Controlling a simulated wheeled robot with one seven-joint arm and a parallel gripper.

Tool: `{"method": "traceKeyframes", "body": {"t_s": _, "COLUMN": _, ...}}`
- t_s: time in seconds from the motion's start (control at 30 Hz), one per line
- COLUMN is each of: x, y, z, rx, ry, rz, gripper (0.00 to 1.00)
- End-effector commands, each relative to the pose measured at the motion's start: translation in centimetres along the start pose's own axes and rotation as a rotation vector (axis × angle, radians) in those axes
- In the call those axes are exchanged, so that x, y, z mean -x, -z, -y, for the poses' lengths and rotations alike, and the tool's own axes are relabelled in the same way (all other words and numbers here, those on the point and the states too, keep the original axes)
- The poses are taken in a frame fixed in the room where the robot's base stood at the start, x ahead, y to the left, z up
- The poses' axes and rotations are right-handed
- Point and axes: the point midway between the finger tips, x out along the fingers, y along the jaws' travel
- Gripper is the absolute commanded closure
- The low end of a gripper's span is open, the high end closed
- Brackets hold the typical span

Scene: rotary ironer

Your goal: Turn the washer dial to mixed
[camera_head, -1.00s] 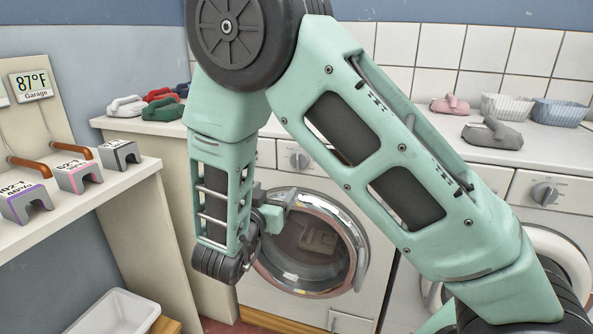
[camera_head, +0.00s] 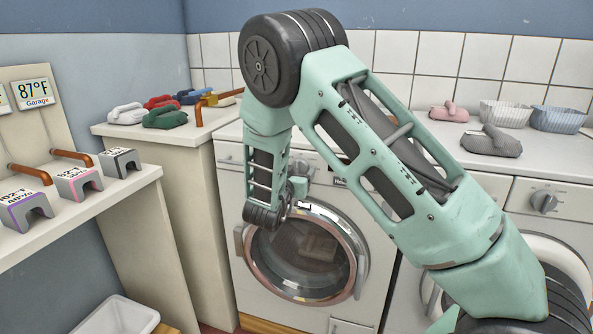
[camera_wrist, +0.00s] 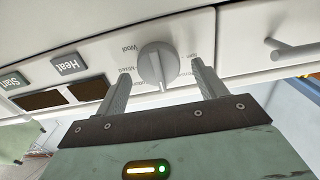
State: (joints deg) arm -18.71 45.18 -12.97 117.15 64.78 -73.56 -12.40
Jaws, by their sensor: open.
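The washer dial (camera_wrist: 158,65) is a round grey-white knob with a raised grip bar, on the white panel in the wrist view. Printed words ring it; "Wool" and "Mixed" (camera_wrist: 125,70) are at its left, and others are too small or hidden to read. I cannot tell for sure which word the dial points to. My gripper (camera_wrist: 162,72) is open, one finger on each side of the dial, with gaps visible. In the head view my gripper (camera_head: 298,187) is at the control panel of the front-loading washer (camera_head: 235,215), and my arm hides part of that panel.
Heat (camera_wrist: 70,64) and Start (camera_wrist: 14,81) buttons and two dark displays lie left of the dial. A bar handle (camera_wrist: 292,50) sticks out at its right. A second machine's dial (camera_head: 544,202) is further right.

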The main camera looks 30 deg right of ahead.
Motion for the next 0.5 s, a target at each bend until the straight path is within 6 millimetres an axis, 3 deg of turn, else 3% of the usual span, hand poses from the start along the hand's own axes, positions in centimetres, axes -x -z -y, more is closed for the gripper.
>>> {"method": "traceKeyframes", "body": {"t_s": 0.37, "x": -0.69, "y": 0.00, "z": -0.05, "rx": 0.001, "ry": -0.001, "rz": 0.000, "gripper": 0.29}}
{"method": "traceKeyframes", "body": {"t_s": 0.5, "x": -0.67, "y": 0.01, "z": -0.04, "rx": 0.000, "ry": -0.001, "rz": 0.000, "gripper": 0.63}}
